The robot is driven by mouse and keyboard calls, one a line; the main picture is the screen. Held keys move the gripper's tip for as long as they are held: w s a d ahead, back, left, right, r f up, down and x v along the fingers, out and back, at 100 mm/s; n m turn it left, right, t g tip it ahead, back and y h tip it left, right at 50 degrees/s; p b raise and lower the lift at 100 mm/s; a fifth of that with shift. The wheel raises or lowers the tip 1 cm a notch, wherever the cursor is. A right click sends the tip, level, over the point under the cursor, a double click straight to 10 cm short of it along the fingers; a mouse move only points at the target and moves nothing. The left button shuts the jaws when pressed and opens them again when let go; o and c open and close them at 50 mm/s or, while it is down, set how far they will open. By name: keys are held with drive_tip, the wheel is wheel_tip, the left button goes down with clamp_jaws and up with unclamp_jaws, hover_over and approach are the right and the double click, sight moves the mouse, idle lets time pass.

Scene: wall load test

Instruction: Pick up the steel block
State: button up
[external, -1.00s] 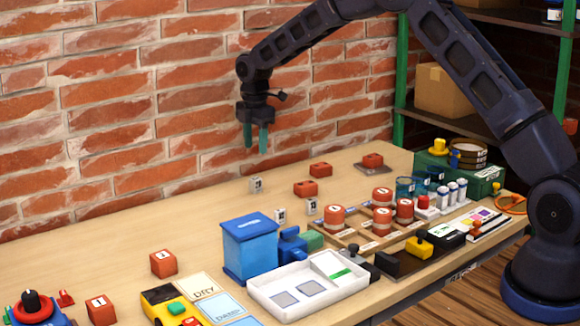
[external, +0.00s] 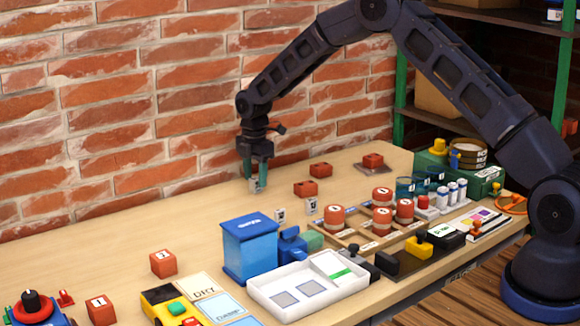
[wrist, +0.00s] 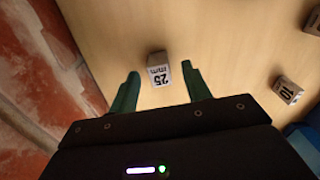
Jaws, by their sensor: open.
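A small grey steel block (external: 255,186) stands on the wooden table near the brick wall. In the wrist view the block (wrist: 158,76) shows a white face marked 25 mm. My gripper (external: 256,178) is open above it, with its green fingers pointing down. In the wrist view the block lies between the two fingertips (wrist: 160,72), with a gap on each side. The fingers partly hide the block in the external view. I cannot tell exactly how far the fingertips are above the table.
Two similar small grey blocks stand nearby, one (external: 280,215) nearer the blue box (external: 250,248) and one (external: 311,206) to its right. Red bricks (external: 305,188) lie to the right. The brick wall (external: 110,120) rises close behind.

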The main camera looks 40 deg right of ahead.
drive_tip(key=shift+f, duration=0.8)
drive_tip(key=c, duration=1)
clamp_jaws()
drive_tip(key=shift+r, duration=0.1)
